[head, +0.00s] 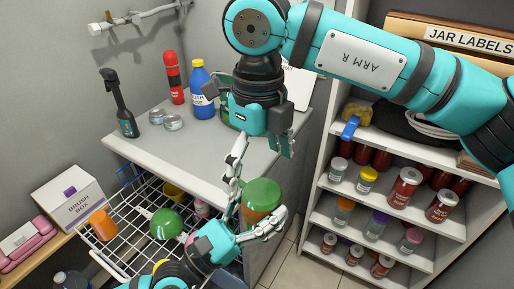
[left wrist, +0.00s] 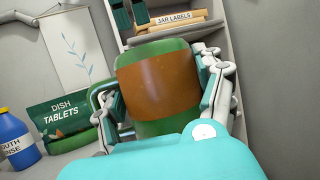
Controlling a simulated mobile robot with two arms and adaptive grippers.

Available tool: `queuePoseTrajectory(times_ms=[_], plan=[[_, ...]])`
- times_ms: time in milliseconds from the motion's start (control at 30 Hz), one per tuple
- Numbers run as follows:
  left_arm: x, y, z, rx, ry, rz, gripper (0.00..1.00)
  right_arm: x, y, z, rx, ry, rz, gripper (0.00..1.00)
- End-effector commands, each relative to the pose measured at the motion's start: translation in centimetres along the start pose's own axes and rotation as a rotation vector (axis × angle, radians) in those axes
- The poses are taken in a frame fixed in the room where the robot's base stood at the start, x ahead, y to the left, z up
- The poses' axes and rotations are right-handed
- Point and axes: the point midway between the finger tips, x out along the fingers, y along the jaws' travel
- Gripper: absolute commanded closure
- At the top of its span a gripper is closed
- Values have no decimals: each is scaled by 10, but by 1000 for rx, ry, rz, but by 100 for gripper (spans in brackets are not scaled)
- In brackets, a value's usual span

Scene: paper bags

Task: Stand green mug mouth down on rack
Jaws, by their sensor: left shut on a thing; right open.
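The green mug (head: 263,194) has a wide orange-brown band. My left gripper (head: 250,222) is shut on it from the sides and holds it in the air, right of the rack, past the counter's front. Its upper end looks smooth green in the head view, with no opening visible. In the left wrist view the mug (left wrist: 158,88) sits between both fingers, and a green loop shows at its left. The white wire rack (head: 118,252) is pulled out below the counter at left. My right gripper (head: 262,150) is open and empty above the mug, over the counter edge.
Bottles and a green DISH TABLETS pouch (left wrist: 62,120) stand on the counter (head: 190,150). Jar shelves (head: 375,205) stand at right.

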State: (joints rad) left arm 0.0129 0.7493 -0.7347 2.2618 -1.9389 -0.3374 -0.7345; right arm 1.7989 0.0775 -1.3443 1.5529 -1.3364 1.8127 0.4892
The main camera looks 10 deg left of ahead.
Motion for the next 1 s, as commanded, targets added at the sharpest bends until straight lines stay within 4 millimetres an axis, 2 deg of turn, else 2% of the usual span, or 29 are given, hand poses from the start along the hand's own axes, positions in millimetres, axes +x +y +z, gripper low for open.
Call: queuePoseTrajectory(times_ms=[200,433,600,867,900,1000], plan=[[0,0,1,0,-2,0,73,44,0,0,1,1,4,3],[0,0,1,0,-2,0,73,76,0,0,1,0,3,3],[0,0,1,0,-2,0,73,86,1,0,0,-2,4,3],[0,0,1,0,-2,0,73,88,1,0,0,-2,3,3],[0,0,1,0,-2,0,73,88,1,0,0,-2,3,4],[0,0,1,0,-2,0,73,88,0,0,0,-2,4,17]])
